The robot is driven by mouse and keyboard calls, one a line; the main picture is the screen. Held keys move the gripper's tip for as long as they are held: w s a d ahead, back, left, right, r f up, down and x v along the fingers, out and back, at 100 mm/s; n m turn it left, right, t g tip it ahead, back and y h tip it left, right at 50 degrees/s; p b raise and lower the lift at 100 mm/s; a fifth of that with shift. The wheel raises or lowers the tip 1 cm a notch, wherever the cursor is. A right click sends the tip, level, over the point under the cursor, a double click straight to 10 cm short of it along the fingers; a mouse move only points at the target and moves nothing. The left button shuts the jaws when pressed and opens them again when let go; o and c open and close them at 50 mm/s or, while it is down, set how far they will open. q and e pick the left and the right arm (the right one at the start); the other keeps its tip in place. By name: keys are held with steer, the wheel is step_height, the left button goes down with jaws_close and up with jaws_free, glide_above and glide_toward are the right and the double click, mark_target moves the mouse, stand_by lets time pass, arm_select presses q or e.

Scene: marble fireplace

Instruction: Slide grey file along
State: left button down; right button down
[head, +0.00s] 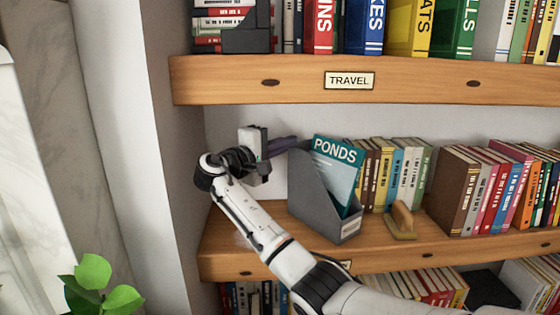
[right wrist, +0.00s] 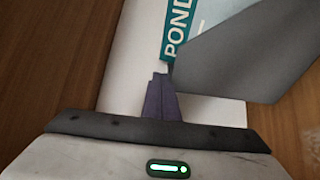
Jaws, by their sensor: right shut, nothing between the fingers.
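The grey file (head: 312,205) stands upright on the middle wooden shelf, with a teal and white "PONDS" booklet (head: 338,165) inside it. My right gripper (head: 302,144) is at the file's upper left edge, its dark purple fingers shut and pointing right. In the right wrist view the shut fingertips (right wrist: 160,76) are close to the grey file's side panel (right wrist: 250,50). I cannot tell whether they touch it. The "PONDS" booklet (right wrist: 178,40) shows behind the panel. My left gripper is not in view.
Right of the file stands a row of books (head: 385,175), with a yellowish wooden block with a handle (head: 402,222) in front. More books (head: 480,185) stand farther right. The "TRAVEL" shelf (head: 420,80) is above. A shelf side wall (head: 175,130) bounds the left.

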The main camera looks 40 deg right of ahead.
steer(key=w+f+b, duration=0.2)
steer(key=w+f, duration=0.1)
steer(key=f, duration=0.2)
steer(key=shift+w+d, duration=0.2)
steer(key=shift+d, duration=0.2)
stand_by(0.4)
